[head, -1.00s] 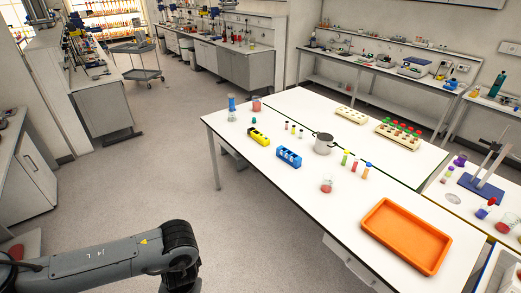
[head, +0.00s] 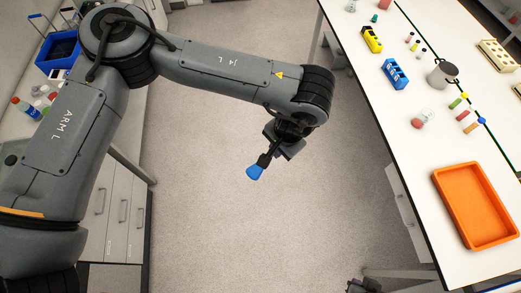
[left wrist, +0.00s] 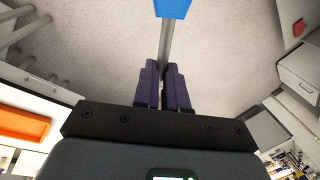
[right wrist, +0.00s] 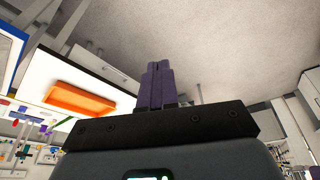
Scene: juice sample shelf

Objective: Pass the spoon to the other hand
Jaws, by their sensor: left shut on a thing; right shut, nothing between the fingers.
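The spoon has a thin grey shaft and a wide blue end. In the head view its blue end (head: 254,172) hangs over the open floor, left of the white table. My left gripper (head: 267,157) is shut on the grey shaft. In the left wrist view the shaft (left wrist: 166,42) runs out from between the purple fingers (left wrist: 164,78), with the blue end at the top edge. The part of the shaft between the fingers is hidden. My right gripper (right wrist: 158,75) is shut and empty in the right wrist view; no spoon shows there.
The white table (head: 440,190) on the right carries an orange tray (head: 475,205), a blue rack (head: 395,73), a yellow rack (head: 372,40), a metal pot (head: 442,75) and small vials. A side bench with drawers stands on the left. The floor between them is clear.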

